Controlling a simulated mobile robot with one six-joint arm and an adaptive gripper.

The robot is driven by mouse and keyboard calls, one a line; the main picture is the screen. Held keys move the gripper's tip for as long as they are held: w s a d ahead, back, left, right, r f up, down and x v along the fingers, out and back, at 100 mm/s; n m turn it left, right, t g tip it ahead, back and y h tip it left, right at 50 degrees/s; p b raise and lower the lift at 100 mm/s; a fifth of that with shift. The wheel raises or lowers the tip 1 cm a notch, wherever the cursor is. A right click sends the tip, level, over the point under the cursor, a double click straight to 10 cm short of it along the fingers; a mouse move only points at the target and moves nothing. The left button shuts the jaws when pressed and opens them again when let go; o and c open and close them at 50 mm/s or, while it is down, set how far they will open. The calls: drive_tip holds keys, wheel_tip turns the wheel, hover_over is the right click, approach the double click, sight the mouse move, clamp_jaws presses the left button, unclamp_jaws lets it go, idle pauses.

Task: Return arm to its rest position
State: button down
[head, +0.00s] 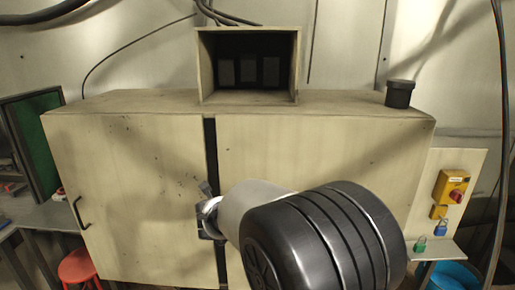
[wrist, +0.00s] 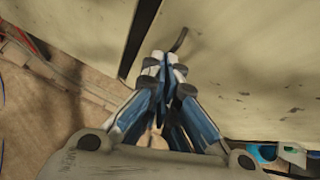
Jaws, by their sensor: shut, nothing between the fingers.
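My gripper (wrist: 164,62) is shut and empty in the wrist view, its blue and grey fingers together. Its tips lie over the beige cabinet front (wrist: 240,70), near a dark curved handle (wrist: 181,40). I cannot tell whether they touch anything. In the head view my arm reaches in from the lower right, its black joint large in front. The gripper (head: 206,200) shows only partly, before the dark gap between the two cabinet doors. The arm hides the lower part of the right door (head: 300,150).
An open box (head: 201,65) and a black cylinder (head: 399,94) stand on the cabinet. A red stool (head: 77,267) and green-faced panel (head: 37,150) are at left.

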drive_tip(key=s+d+r+n+y+b, duration=0.1)
drive_tip(key=s+d+r+n+y, duration=0.25)
drive_tip(key=r+n, duration=0.45)
drive_tip(key=s+d+r+n+g+b, duration=0.1)
drive_tip(key=s+d+n, duration=0.1)
drive_tip(key=s+n, duration=0.35)
drive_tip(key=s+d+r+n+b, duration=0.1)
drive_tip(key=s+d+r+n, duration=0.15)
drive_tip(key=s+n, duration=0.35)
drive_tip(key=s+d+f+n+g+h+b, duration=0.1)
drive_tip(key=s+d+f+n, duration=0.3)
drive_tip(key=s+d, duration=0.2)
drive_tip(key=s+d+f+n+g+h, duration=0.2)
drive_tip(key=s+d+f+n, duration=0.2)
drive_tip(key=s, duration=0.7)
drive_tip(key=s+d+f+n+g+h+b, duration=0.1)
drive_tip(key=s+d+f+n, duration=0.3)
drive_tip(key=s+d, duration=0.3)
drive_tip(key=shift+s+d+f+n+g+b, duration=0.25)
drive_tip(key=shift+s+d+n+g, duration=0.2)
drive_tip(key=shift+s, duration=0.7)
